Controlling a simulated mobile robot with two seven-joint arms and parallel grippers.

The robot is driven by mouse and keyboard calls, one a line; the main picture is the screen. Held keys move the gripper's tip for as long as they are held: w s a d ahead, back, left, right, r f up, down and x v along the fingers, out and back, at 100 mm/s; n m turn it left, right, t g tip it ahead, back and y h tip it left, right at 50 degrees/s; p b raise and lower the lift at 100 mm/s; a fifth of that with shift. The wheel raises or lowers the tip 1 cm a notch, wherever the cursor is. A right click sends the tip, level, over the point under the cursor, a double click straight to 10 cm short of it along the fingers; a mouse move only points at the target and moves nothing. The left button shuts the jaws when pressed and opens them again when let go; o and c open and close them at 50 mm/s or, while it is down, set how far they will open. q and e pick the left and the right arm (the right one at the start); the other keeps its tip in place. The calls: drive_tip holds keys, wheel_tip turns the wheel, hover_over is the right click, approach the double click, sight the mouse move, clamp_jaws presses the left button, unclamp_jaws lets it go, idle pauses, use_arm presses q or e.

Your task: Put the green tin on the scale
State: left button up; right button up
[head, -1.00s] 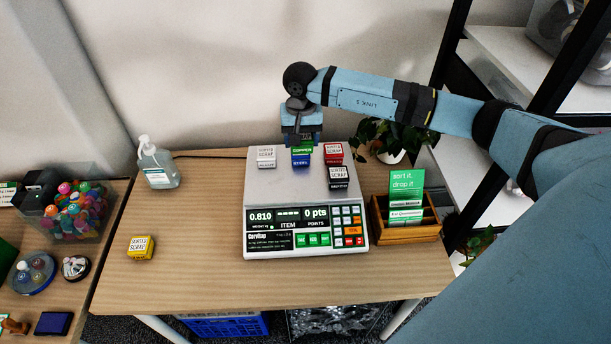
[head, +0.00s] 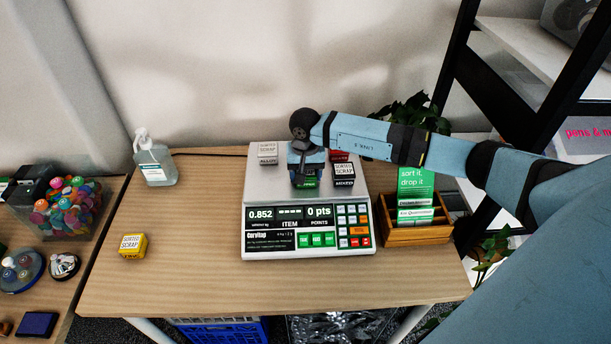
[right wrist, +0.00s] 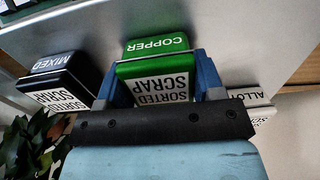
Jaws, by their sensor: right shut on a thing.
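The green tin (head: 307,184), labelled COPPER, is between the fingers of my right gripper (head: 305,174), which is shut on it. In the right wrist view the tin (right wrist: 152,70) shows between the two blue fingers of the gripper (right wrist: 160,84). The tin is over the front middle of the scale's plate (head: 264,192); whether it touches the plate is hard to tell. The scale's display reads 0.852. My left gripper is not in view.
A white tin (head: 267,154), a red tin (head: 339,156) and a black tin (head: 343,175) stand on the plate. A yellow tin (head: 133,246) and a sanitizer bottle (head: 155,165) are on the table at left. A wooden card holder (head: 418,234) stands right of the scale.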

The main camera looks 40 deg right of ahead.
drive_tip(key=shift+r, duration=0.15)
drive_tip(key=shift+f, duration=0.2)
drive_tip(key=o, duration=1)
drive_tip(key=shift+r, duration=0.25)
wheel_tip(320, 180, up, 12)
drive_tip(key=shift+b, duration=0.45)
drive_tip(key=shift+f, duration=0.1)
